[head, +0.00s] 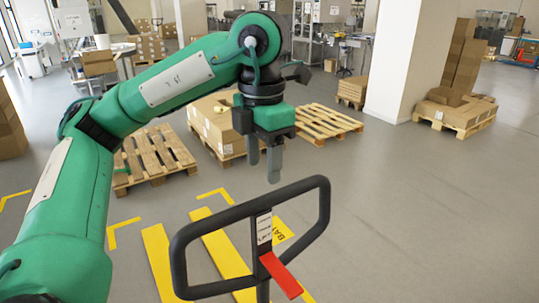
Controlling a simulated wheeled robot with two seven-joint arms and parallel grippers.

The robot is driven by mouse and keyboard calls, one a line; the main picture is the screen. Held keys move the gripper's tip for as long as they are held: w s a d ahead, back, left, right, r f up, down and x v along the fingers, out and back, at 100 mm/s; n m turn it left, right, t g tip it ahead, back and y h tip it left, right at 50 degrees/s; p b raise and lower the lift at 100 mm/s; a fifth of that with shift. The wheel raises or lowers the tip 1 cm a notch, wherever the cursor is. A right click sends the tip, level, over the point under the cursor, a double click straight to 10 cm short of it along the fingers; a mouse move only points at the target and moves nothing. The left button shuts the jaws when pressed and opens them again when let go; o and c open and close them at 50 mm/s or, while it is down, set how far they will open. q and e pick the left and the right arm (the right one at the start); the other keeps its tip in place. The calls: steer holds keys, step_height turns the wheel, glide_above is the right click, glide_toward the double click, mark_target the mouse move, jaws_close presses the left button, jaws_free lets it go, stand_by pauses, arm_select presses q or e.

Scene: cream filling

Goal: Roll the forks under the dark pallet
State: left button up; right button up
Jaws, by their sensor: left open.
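The pallet truck's black loop handle (325,205) stands in the near foreground, with a red lever (281,274) and a label at its middle. Its yellow forks (226,257) lie low on the floor behind the handle and point away from me. A slatted wooden pallet (155,158) lies beyond the forks at the left; it looks slightly browner than the others, but I cannot tell surely that it is the dark one. The forks are apart from it. My left gripper (263,172) is open and empty, pointing down just above and behind the handle's top bar. My right gripper is out of view.
A pallet loaded with cartons (213,122) stands beyond my left gripper, beside an empty pale pallet (325,123). Yellow corner marks (214,194) lie on the floor. A white pillar (403,60) and another carton pallet (455,118) stand right. The right foreground floor is clear.

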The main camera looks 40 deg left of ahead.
mark_target(264, 218)
arm_select(q)
steer(key=shift+f, duration=0.65)
step_height(264, 218, down, 12)
steer(key=shift+f+p, duration=0.2)
steer(key=shift+p, duration=0.75)
jaws_close()
steer(key=shift+r, duration=0.1)
